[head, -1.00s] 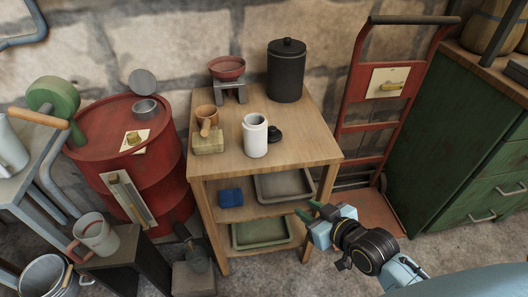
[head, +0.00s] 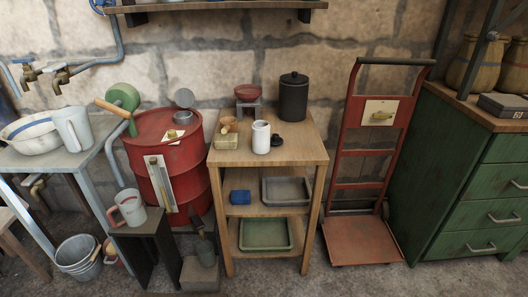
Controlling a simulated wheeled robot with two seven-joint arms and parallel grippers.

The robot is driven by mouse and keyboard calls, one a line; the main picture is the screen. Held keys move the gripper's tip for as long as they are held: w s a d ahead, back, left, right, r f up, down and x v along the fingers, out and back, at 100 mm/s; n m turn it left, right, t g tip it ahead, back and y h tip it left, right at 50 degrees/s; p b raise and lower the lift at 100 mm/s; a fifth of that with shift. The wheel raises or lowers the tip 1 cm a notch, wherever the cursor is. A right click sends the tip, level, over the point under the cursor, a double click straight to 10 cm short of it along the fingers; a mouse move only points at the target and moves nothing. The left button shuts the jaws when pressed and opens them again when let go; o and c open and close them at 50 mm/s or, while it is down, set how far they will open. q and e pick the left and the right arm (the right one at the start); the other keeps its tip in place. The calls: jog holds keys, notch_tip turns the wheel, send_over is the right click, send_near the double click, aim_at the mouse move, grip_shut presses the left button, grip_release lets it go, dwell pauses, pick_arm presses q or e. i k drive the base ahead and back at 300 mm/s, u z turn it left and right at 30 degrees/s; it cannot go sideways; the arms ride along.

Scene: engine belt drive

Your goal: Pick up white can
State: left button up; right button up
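The white can (head: 261,138) stands upright and open-topped on the top of the wooden shelf table (head: 292,151), near its middle. A small dark lid (head: 277,141) lies on the tabletop just right of it. Neither of my grippers shows in the head view now, so nothing is seen touching the can.
A black canister (head: 293,98), a red bowl on a grey stand (head: 249,91), a wooden cup (head: 230,124) and a tan block (head: 226,142) share the tabletop. A red drum (head: 178,157) stands left, a red hand truck (head: 364,182) right.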

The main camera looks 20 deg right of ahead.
aim_at(261, 130)
jog(key=u, duration=0.5)
jog(key=i, duration=1.15)
jog(key=z, duration=0.5)
